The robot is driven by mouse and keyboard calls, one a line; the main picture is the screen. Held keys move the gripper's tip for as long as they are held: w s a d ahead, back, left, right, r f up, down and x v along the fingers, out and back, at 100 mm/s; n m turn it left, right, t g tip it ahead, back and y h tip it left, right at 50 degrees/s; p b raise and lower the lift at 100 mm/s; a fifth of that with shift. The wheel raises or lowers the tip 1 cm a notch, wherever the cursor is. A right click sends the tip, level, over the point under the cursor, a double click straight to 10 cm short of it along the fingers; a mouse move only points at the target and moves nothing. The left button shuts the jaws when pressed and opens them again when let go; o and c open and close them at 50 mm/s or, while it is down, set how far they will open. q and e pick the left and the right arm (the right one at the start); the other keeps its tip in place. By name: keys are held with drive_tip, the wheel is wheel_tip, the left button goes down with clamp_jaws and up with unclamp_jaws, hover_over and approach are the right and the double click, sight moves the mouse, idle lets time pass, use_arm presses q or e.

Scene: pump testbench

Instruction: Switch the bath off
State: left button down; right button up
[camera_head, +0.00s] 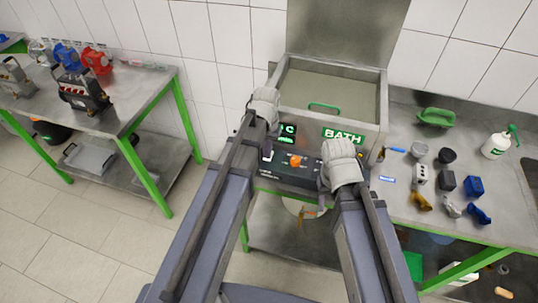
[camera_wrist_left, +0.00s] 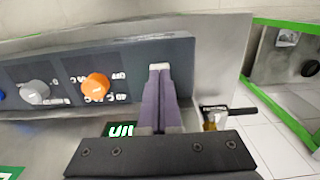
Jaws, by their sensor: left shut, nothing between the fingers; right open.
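The bath (camera_head: 328,83) is a steel tank with its lid raised at the back and a BATH label (camera_head: 343,135) on its front. Its dark control panel (camera_head: 287,168) carries an orange knob (camera_head: 295,161) and a lit green display (camera_head: 288,129). In the left wrist view the panel also shows a grey knob (camera_wrist_left: 36,92) beside the orange knob (camera_wrist_left: 96,88). My left gripper (camera_wrist_left: 160,70) is shut and empty, its fingertips at the panel end beyond the orange knob; whether they touch is unclear.
The right bench holds a green tray (camera_head: 436,117), a spray bottle (camera_head: 496,144), and several cups and small parts. A separate green-legged table (camera_head: 130,90) with pumps stands at left. Floor is free between them.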

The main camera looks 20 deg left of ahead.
use_arm(q)
drive_tip(key=shift+f, duration=0.25)
drive_tip(key=shift+r, duration=0.1)
wheel_tip(320, 180, up, 7)
drive_tip(key=p, duration=0.6)
drive_tip(key=shift+p, duration=0.4)
drive_tip(key=s+d+f+m+y+b, duration=0.1)
drive_tip(key=s+d+f+m+b, duration=0.2)
drive_tip(key=s+d, duration=0.7)
drive_tip(key=s+f+b, duration=0.2)
drive_tip(key=s, duration=0.2)
drive_tip(key=shift+s+d+f, duration=0.15)
drive_tip(key=shift+s+d, duration=0.05)
drive_tip(key=shift+d, duration=0.05)
